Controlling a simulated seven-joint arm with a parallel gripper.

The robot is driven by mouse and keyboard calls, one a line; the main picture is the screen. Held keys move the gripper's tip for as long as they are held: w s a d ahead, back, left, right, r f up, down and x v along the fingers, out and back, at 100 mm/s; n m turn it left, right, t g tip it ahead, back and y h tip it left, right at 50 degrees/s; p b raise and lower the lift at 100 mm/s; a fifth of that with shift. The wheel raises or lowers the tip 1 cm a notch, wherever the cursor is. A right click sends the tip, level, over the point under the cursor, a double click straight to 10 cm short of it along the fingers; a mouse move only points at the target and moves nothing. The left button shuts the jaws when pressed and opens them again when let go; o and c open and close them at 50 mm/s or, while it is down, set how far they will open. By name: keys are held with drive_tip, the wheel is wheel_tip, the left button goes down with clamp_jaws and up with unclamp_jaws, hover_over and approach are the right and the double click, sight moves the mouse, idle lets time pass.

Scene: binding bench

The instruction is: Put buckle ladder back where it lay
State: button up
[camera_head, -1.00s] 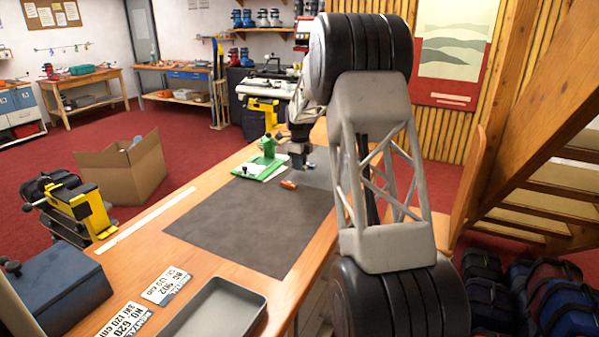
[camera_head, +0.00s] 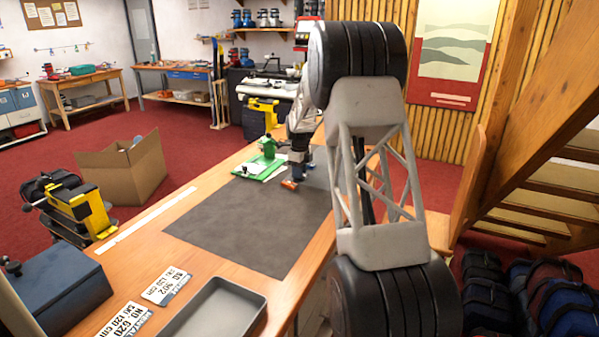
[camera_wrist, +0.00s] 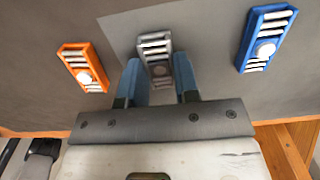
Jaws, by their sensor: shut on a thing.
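In the head view my gripper (camera_head: 300,180) is low over the far part of the bench mat, close beside the orange ladder (camera_head: 289,184). The grey ladder is not discernible there. I cannot tell whether it touches the surface.
A dark mat (camera_head: 240,222) covers the wooden bench and is mostly bare. A lighter grey patch (camera_head: 318,179) lies at its far right. A green fixture (camera_head: 262,164) stands behind my gripper's left side. An empty grey tray (camera_head: 258,298) and label cards (camera_head: 166,286) are at the near end.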

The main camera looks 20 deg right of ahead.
drive_tip(key=shift+f, duration=0.15)
drive_tip(key=o, duration=0.8)
wheel_tip(320, 180, up, 12)
drive_tip(key=shift+r, duration=0.15)
idle(0.5)
idle(0.5)
